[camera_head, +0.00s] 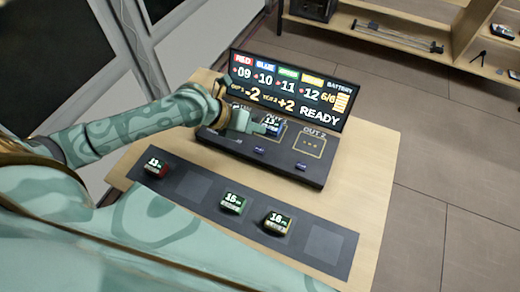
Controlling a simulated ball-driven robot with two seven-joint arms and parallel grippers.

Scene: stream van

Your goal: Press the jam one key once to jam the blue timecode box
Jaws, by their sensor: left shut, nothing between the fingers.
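The blue timecode box (272,127) sits in the left bay of the dark console (314,177), partly hidden by my left gripper. My left gripper (254,126) is shut and empty, over the left part of the console beside the box. Two small blue-purple keys show on the console front: one (259,150) below the left bay, one (301,167) below the OUT 2 bay (311,144), which is empty. Key labels are too small to read. The screen (290,90) shows READY and rows of coloured numbers. My right gripper is out of view.
A dark strip (190,207) lies in front of the console with red (156,168), green (232,203) and yellow (276,224) boxes and two empty squares. They stand on a wooden table (375,190). Shelving (400,38) stands behind; floor is clear at right.

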